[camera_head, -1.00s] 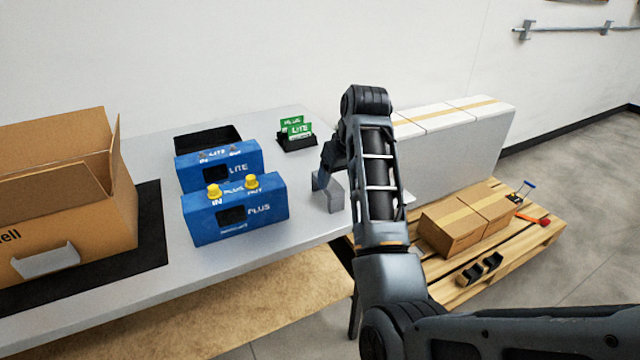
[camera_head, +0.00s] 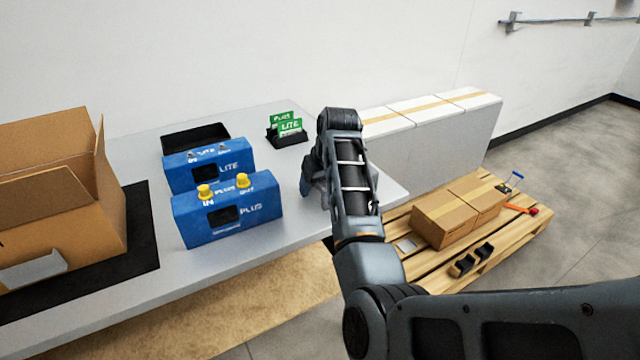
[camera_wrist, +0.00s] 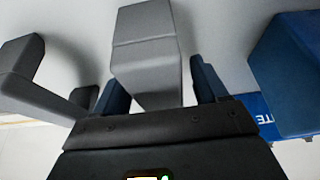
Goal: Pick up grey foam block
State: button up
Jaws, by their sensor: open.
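A grey foam block (camera_wrist: 147,50) is in the middle of the wrist view, on the light table top. My gripper (camera_wrist: 158,82) is open, with one blue-grey finger on each side of the block's near end. A gap shows beside the fingers; whether either touches is hard to tell. A second, darker grey angled piece (camera_wrist: 20,75) stands at the left of the wrist view; I cannot tell whether it is a separate block. In the head view my gripper (camera_head: 309,178) is low at the table's right end, and my arm hides the foam there.
A blue PLUS unit (camera_head: 228,215) with yellow caps stands left of my gripper; a blue unit also shows in the wrist view (camera_wrist: 290,70). A pallet (camera_head: 520,235) with cartons is at right.

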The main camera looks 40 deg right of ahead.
jog(key=shift+c, duration=0.4)
jog(key=c, duration=0.9)
jog(key=shift+c, duration=0.3)
jog(key=shift+r, duration=0.1)
